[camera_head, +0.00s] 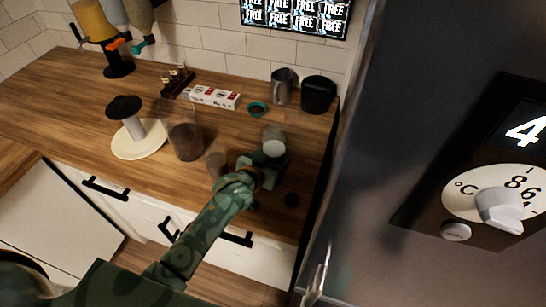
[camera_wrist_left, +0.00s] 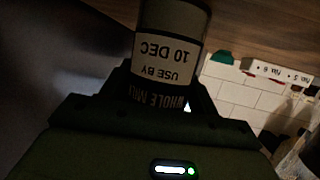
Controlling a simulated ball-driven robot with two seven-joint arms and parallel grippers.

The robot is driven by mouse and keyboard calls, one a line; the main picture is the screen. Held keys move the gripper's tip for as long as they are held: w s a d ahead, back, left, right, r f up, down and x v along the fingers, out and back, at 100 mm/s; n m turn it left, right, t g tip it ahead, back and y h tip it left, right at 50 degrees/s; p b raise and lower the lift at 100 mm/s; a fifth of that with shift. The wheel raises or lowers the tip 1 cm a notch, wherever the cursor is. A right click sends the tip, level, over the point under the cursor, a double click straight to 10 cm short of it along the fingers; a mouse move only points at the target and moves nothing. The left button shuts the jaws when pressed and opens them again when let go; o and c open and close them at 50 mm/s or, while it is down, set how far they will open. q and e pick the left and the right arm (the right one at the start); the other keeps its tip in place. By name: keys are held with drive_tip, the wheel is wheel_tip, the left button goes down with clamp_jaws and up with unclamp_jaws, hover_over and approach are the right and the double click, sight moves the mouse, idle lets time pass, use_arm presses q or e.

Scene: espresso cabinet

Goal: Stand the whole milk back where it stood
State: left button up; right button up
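The whole milk (camera_wrist_left: 168,55) is a bottle whose label, upside down in the left wrist view, reads "WHOLE MILK" and "USE BY 10 DEC". In the head view it looks like a pale cylinder (camera_head: 273,147) near the counter's right end. My left gripper (camera_head: 262,174) reaches it from the front, and its dark fingers close on both sides of the bottle in the wrist view. I cannot tell whether its base touches the counter. My right gripper is not in view.
A brown jar (camera_head: 186,142) and a smaller cup (camera_head: 216,164) stand left of my gripper. A dark cabinet (camera_head: 425,90) with a dial closes off the right.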

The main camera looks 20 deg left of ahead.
use_arm(q)
drive_tip(key=o, duration=0.4)
drive_tip(key=shift+r, duration=0.2)
drive_tip(key=p+v, duration=0.2)
drive_tip(key=v, duration=1)
drive_tip(key=shift+p, duration=0.3)
